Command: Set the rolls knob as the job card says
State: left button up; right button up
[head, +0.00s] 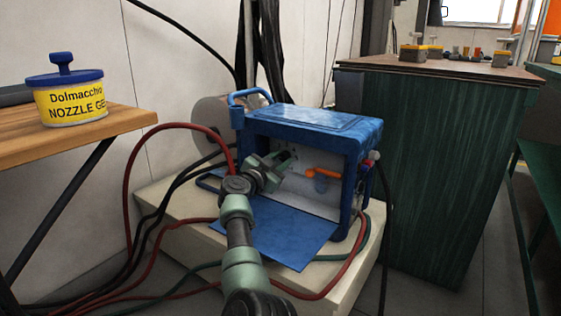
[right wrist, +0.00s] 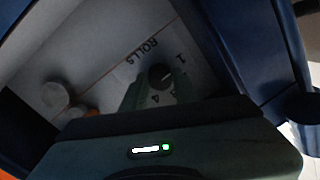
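The rolls knob (right wrist: 160,76) is a small dark round knob on a pale panel in the right wrist view. The word ROLLS is printed beside it, and the figures 1 and 4 can be read around it. The panel (head: 318,203) is inside the blue wire feeder (head: 315,120), whose front flap (head: 290,245) hangs down. My right gripper (head: 284,162) reaches into the feeder. In the right wrist view its fingers (right wrist: 159,82) are apart, one on each side of the knob; contact cannot be made out. The knob's pointer is unclear. No job card is seen. My left gripper is out of view.
An orange part (head: 322,173) sits right of my gripper inside the feeder. Red and black cables loop around the pale plinth (head: 345,290). A yellow nozzle gel tin (head: 68,97) stands on a wooden table (head: 120,118) at left. A green cabinet (head: 425,170) stands at right.

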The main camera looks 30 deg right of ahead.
grip_shut()
